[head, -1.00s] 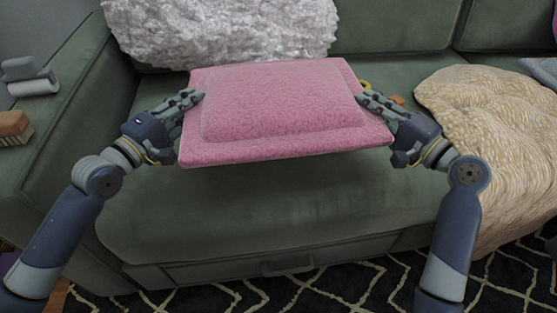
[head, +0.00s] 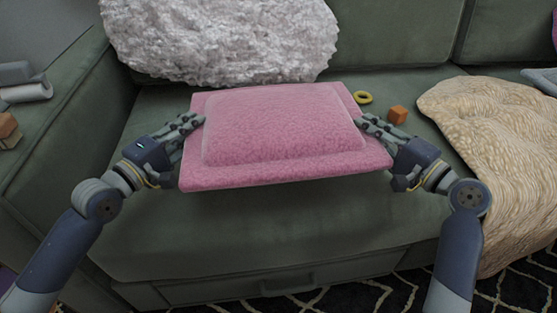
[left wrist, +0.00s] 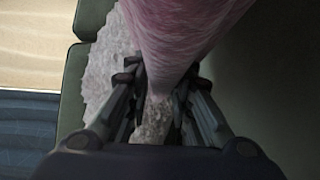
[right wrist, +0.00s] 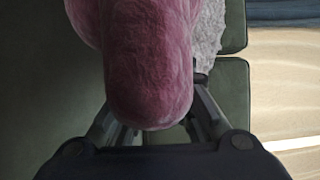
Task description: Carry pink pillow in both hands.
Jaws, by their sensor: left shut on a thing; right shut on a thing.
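The pink pillow (head: 285,130) is held level between my two grippers, in front of and above the green sofa seat. My left gripper (head: 196,122) is shut on the pillow's left edge. In the left wrist view the pillow (left wrist: 180,30) runs between the fingers (left wrist: 163,80). My right gripper (head: 364,122) is shut on the pillow's right edge. In the right wrist view the pillow's rounded end (right wrist: 150,75) fills the space between the fingers and hides most of the fingertips.
A fluffy white cushion (head: 220,40) leans on the sofa back behind the pillow. A yellow ring (head: 363,97) and an orange cube (head: 398,114) lie on the seat. A cream blanket (head: 495,150) covers the seat at right. The front of the seat (head: 270,235) is clear.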

